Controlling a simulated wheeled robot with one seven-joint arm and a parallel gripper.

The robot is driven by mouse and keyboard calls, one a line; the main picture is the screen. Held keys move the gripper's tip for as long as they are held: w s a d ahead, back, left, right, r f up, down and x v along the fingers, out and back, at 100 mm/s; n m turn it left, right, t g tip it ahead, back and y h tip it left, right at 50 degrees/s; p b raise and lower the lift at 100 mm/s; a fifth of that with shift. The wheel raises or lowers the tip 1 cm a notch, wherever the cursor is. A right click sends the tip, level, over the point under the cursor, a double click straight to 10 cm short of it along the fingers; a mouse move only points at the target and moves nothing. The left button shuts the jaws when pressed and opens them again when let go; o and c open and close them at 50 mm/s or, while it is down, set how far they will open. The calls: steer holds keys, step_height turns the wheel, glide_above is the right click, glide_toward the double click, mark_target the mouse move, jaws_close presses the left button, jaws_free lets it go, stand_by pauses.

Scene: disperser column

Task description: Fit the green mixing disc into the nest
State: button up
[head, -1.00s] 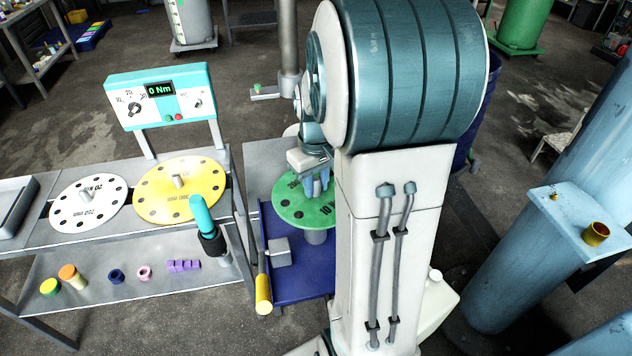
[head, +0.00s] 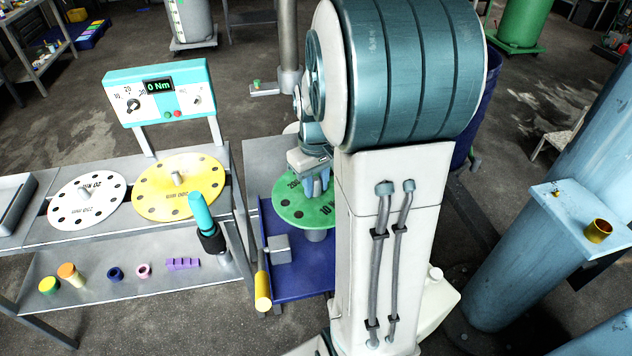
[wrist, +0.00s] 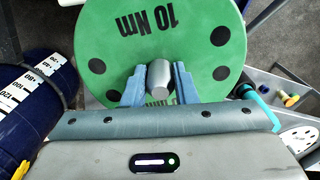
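The green mixing disc (head: 296,212), marked 10 Nm, lies roughly flat above the blue platform (head: 300,285). A short grey cylinder (head: 316,235) shows beneath the disc; I cannot tell whether they touch. In the wrist view the disc (wrist: 205,30) fills the upper middle, with a grey knob (wrist: 160,82) at its centre. My gripper (wrist: 160,90) has one blue finger on each side of this knob and looks shut on it. It also shows in the head view (head: 316,188). My arm hides the disc's right part. I cannot make out a nest.
A bench at left carries a white disc (head: 88,200), a yellow disc (head: 180,188) and a torque readout (head: 160,92) showing 0 Nm. A turquoise-handled tool (head: 204,220) stands at its right end. A grey block (head: 279,249) lies in front of the disc.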

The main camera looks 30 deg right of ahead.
mark_target(316, 179)
steer(key=o, duration=0.4)
step_height(316, 179, up, 14)
steer(key=shift+f, duration=0.1)
stand_by(0.3)
stand_by(0.7)
steer(key=s+a+f+t, duration=0.1)
steer(key=s+a+f, duration=0.1)
steer(key=s+a, duration=0.2)
steer(key=s+a+f+t, duration=0.1)
steer(key=s+a+f, duration=0.1)
steer(key=s+a, duration=0.2)
steer(key=s+a+f+m+t, duration=0.1)
steer(key=s+a+f, duration=0.1)
steer(key=s+a, duration=0.2)
steer(key=shift+s+f, duration=0.25)
steer(key=shift+f, duration=0.15)
